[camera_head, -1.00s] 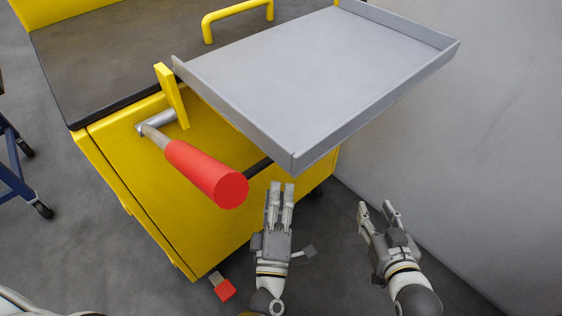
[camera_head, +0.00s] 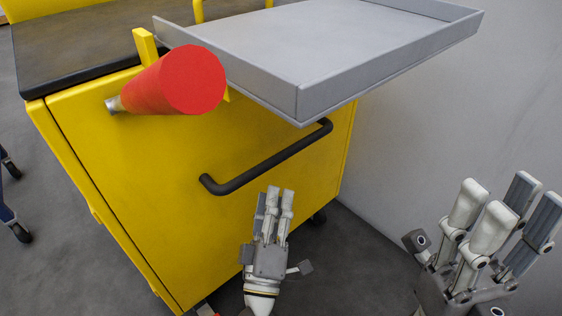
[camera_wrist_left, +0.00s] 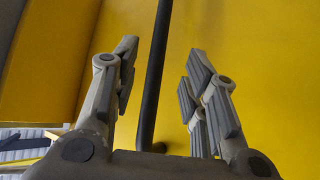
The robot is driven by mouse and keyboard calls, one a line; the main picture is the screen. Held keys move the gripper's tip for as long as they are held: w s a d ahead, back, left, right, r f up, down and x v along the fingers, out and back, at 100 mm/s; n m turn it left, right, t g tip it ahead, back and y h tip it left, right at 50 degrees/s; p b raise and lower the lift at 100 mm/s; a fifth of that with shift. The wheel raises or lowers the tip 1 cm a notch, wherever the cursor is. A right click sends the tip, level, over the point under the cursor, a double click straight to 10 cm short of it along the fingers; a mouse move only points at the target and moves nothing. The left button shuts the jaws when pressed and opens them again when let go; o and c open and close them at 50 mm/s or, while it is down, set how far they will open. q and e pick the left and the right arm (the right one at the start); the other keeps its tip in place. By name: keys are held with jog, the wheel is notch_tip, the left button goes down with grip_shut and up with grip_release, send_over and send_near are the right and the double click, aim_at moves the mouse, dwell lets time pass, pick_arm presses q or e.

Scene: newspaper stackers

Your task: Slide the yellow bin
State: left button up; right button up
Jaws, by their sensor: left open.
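The yellow bin (camera_head: 150,185) is a cart on casters, with a black bar handle (camera_head: 268,160) across its near face. My left gripper (camera_head: 274,192) is in front of that face, below the handle in the head view. In the left wrist view the black handle (camera_wrist_left: 153,80) runs between the open fingers of the left gripper (camera_wrist_left: 160,75), with the yellow face behind. I cannot tell whether a finger touches it. My right gripper (camera_head: 502,205) is at the lower right, its fingers spread and nothing between them, apart from the bin.
A red-gripped lever (camera_head: 175,82) sticks out from the bin's upper front. A grey tray (camera_head: 300,105) overhangs its right side. A pale wall (camera_head: 430,120) stands to the right. Dark floor (camera_head: 350,265) is open in front.

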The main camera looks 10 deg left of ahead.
aim_at(281, 157)
pick_arm(q)
jog(key=x, duration=1)
jog(key=shift+w+r+b, duration=0.1)
jog(key=shift+w+b, duration=0.1)
jog(key=shift+b, duration=0.2)
grip_shut()
